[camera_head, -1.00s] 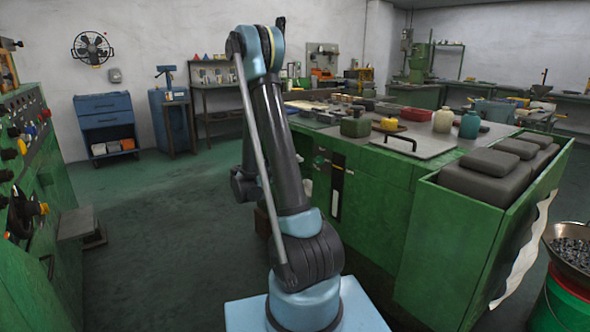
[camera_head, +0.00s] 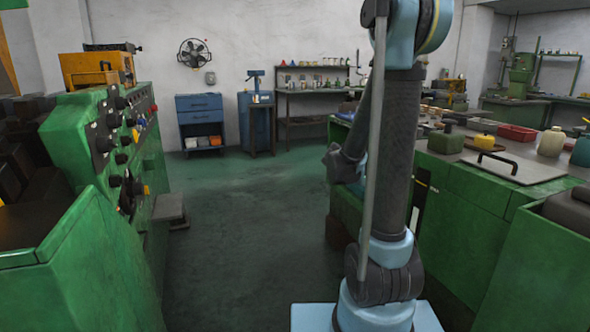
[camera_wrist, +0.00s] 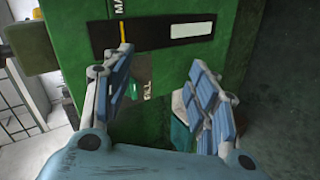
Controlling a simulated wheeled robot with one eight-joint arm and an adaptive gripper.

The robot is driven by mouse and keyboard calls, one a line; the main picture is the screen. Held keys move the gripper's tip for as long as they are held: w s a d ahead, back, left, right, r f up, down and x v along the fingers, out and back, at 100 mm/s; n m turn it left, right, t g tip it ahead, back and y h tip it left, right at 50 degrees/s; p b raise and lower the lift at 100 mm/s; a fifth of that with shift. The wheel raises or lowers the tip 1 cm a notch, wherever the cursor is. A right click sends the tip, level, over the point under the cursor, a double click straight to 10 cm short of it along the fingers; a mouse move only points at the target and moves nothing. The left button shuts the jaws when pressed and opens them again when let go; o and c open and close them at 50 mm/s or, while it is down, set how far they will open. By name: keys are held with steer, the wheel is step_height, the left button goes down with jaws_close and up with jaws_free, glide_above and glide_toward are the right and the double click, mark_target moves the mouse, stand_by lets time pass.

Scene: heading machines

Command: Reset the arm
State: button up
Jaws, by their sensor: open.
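My arm (camera_head: 388,150) stands upright at the right of centre in the head view, its upper joint cut by the top edge. My gripper (camera_wrist: 160,95) shows in the wrist view with its two blue-padded fingers spread apart and nothing between them. Beyond the fingers is a green cabinet face (camera_wrist: 75,55) with a dark and white label strip (camera_wrist: 192,30). I cannot tell whether the fingers touch it. The gripper itself is not clearly seen in the head view, where the arm hides part of the green bench.
A green machine with a knob panel (camera_head: 112,135) fills the left. A green workbench (camera_head: 465,205) with jars and a metal plate (camera_head: 512,168) is on the right. Open floor (camera_head: 235,230) lies between them. A blue cabinet (camera_head: 200,118) and a fan (camera_head: 194,53) are at the back wall.

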steer(key=s+a+f+y, duration=0.2)
steer(key=s+a+y, duration=0.1)
steer(key=s, duration=0.6)
steer(key=s+a+f+g+y, duration=0.1)
steer(key=s+a+f+y, duration=0.1)
steer(key=s+a+y, duration=0.2)
steer(key=s+a+f+m+y, duration=0.1)
steer(key=s+a+y, duration=0.3)
steer(key=s, duration=0.9)
steer(key=a+f, duration=0.1)
steer(key=a, duration=0.2)
steer(key=shift+s+a+g, duration=0.15)
steer(key=shift+s+g, duration=0.15)
steer(key=shift+w+f, duration=0.25)
steer(key=shift+w, duration=0.2)
steer(key=shift+c, duration=0.3)
